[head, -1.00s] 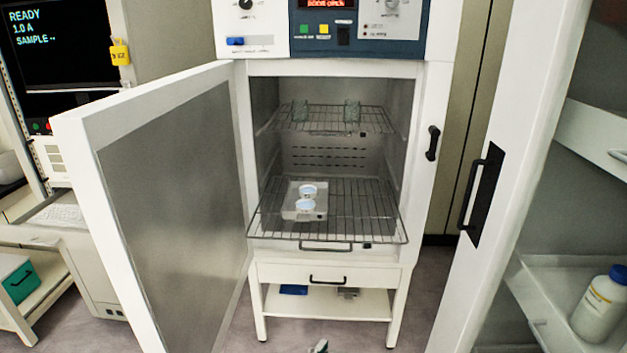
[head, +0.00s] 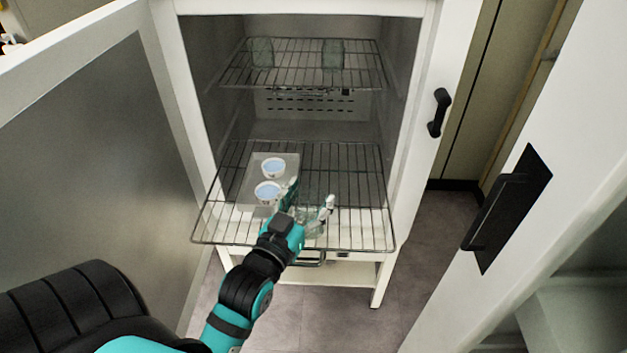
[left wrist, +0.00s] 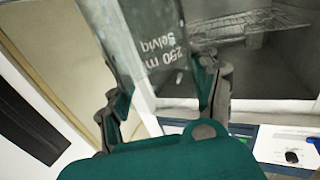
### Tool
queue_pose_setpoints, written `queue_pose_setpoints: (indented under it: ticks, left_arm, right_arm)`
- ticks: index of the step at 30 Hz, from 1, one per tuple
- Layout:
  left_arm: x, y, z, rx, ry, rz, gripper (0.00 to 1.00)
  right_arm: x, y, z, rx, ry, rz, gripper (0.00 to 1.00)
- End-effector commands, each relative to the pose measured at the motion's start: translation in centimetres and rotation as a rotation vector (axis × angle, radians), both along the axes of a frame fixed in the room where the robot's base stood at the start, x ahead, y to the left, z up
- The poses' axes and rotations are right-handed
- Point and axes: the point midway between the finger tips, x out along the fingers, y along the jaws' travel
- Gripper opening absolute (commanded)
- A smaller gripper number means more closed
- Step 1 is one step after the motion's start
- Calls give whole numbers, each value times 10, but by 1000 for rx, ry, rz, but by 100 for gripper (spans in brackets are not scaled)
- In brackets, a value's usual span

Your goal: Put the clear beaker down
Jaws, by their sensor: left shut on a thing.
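My left gripper (head: 310,196) is shut on the clear beaker (left wrist: 142,40), which carries upside-down "250 m" lettering in the left wrist view. In that view the gripper's fingers (left wrist: 163,97) lie on either side of the beaker. In the head view the beaker (head: 311,214) is faint and partly hidden by the fingers. It is over the front part of the lower wire rack (head: 355,190), right of the tray. I cannot tell whether its base touches the rack. My right gripper is not in view.
A pale tray (head: 257,167) with two small white cups of blue content sits on the rack's left side. The rack's right side is bare. Two greenish glass vessels stand on the upper rack (head: 300,75). The open door (head: 90,140) stands at the left.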

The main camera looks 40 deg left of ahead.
Motion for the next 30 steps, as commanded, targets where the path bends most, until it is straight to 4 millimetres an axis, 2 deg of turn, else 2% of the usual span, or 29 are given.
queue_pose_setpoints:
  ticks: [1, 6, 12, 15, 21, 30]
  left_arm:
    - [14, 7, 4, 4, -3, 1, 11]
    - [53, 25, -1, 2, -2, 0, 11]
    - [77, 37, -6, 0, 0, 0, 11]
    - [80, 38, -12, -1, 3, 1, 11]
    - [79, 38, -39, -1, 4, 0, 11]
    - [79, 38, -43, 1, 0, 0, 11]
  right_arm:
    - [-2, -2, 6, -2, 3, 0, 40]
    - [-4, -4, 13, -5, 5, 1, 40]
    - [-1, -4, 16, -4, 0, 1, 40]
    - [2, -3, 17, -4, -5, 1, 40]
    - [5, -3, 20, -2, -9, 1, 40]
    - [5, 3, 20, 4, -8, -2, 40]
